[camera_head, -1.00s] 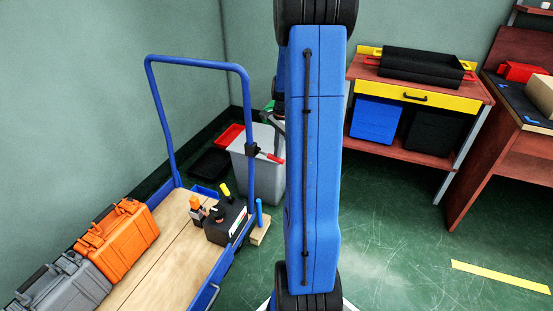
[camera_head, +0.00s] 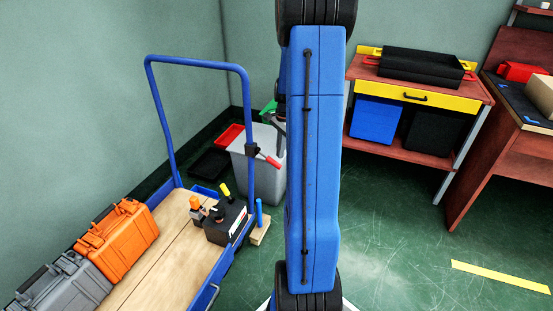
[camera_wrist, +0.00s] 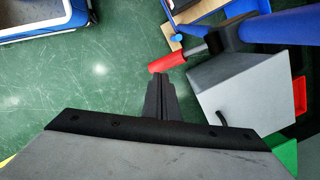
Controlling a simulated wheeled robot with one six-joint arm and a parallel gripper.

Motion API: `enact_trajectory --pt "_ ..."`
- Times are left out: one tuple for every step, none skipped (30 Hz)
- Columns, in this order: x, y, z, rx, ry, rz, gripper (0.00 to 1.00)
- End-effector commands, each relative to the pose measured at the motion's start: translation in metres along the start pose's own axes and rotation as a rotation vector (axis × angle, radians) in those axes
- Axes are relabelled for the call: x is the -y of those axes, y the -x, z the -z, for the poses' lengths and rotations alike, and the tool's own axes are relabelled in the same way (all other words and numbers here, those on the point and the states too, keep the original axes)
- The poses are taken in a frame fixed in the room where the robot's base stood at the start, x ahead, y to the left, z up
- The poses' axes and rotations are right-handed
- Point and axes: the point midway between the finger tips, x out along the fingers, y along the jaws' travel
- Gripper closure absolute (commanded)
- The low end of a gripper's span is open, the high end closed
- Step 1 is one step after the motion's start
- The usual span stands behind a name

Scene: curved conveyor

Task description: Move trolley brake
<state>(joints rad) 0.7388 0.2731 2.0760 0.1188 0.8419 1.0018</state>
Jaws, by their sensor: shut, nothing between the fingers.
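The trolley brake is a lever with a red grip (camera_head: 268,161) on a black mount (camera_head: 252,151) on the right post of the trolley's blue handle (camera_head: 248,110). In the head view the lever points right and slopes down. In the wrist view its red grip (camera_wrist: 168,62) lies just beyond my fingertips, its free end at the left. My gripper (camera_wrist: 158,77) is shut and empty, with its tips close to the grip; I cannot tell whether they touch. In the head view my blue arm hides most of the gripper.
A grey bin (camera_head: 265,185) stands behind the trolley post. The trolley deck (camera_head: 170,235) carries an orange case (camera_head: 118,240), a grey case (camera_head: 65,283) and a black box (camera_head: 227,222). A workbench (camera_head: 420,88) stands at the back right. The green floor at the right is mostly clear.

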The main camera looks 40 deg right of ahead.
Motion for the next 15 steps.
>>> enact_trajectory --pt "0.0 0.003 0.007 0.0 -0.002 0.0 1.0" --pt "0.0 0.004 0.01 0.0 -0.002 0.0 1.0" --pt "-0.001 0.006 0.014 0.001 -0.003 -0.001 1.0" --pt "-0.001 0.007 0.016 0.001 -0.003 -0.001 1.0" --pt "0.0 0.007 0.018 0.001 -0.002 -0.001 1.0" --pt "0.0 0.008 0.018 0.001 -0.001 -0.001 1.0" --pt "0.0 0.008 0.018 0.001 -0.001 -0.001 1.0" --pt "0.0 0.008 0.018 0.001 0.0 -0.001 1.0" --pt "0.0 0.008 0.018 0.001 0.0 -0.001 1.0" --pt "0.0 0.008 0.018 0.001 0.0 -0.001 1.0" --pt "0.0 0.008 0.018 0.001 0.0 -0.001 1.0" --pt "0.0 0.008 0.018 0.001 0.0 -0.001 1.0" --pt "0.0 0.008 0.018 0.001 0.0 -0.001 1.0" --pt "0.0 0.009 0.018 0.0 0.0 -0.001 1.0" --pt "0.0 0.01 0.018 0.0 0.0 0.0 1.0"
